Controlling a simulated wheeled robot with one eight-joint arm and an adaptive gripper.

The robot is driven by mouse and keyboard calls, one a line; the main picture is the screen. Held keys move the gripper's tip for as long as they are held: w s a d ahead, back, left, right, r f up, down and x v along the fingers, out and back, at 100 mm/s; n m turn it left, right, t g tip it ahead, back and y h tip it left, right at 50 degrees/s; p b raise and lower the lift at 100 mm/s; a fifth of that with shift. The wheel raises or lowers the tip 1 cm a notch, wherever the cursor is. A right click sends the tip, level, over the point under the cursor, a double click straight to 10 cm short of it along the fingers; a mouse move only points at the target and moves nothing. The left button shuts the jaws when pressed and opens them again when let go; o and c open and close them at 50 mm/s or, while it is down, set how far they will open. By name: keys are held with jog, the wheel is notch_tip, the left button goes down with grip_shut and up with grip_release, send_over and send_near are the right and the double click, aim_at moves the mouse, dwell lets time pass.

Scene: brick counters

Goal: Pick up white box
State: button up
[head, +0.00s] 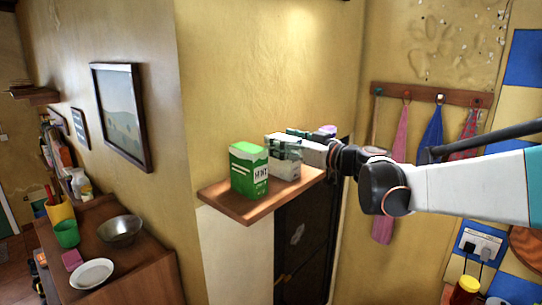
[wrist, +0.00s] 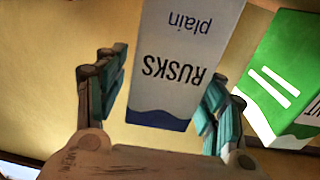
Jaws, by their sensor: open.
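The white box (head: 286,169) stands on a small wooden wall shelf in the head view, partly hidden by my gripper. In the wrist view the white box (wrist: 178,60) shows the words "RUSKS plain" upside down and a blue band at its end. My gripper (head: 286,146) is at the upper part of the box in the head view. In the wrist view my gripper (wrist: 158,98) is open, with one finger on each side of the box. A gap shows at the left finger; the right finger is close to the box, and I cannot tell if it touches.
A green box (head: 249,170) stands just left of the white box on the shelf (head: 240,207); it is close to the right finger in the wrist view (wrist: 285,80). A purple-topped item (head: 328,130) is behind my gripper. The wall rises behind the shelf.

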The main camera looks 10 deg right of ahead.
jog(key=shift+s+d+r, duration=0.1)
jog(key=shift+s+d, duration=0.05)
jog(key=shift+s, duration=0.1)
jog(key=shift+c, duration=0.5)
jog(key=shift+w+a, duration=0.2)
jog(key=shift+w, duration=0.1)
jog(key=c, duration=1.1)
jog(key=shift+o, duration=0.2)
jog(key=shift+s+d, duration=0.15)
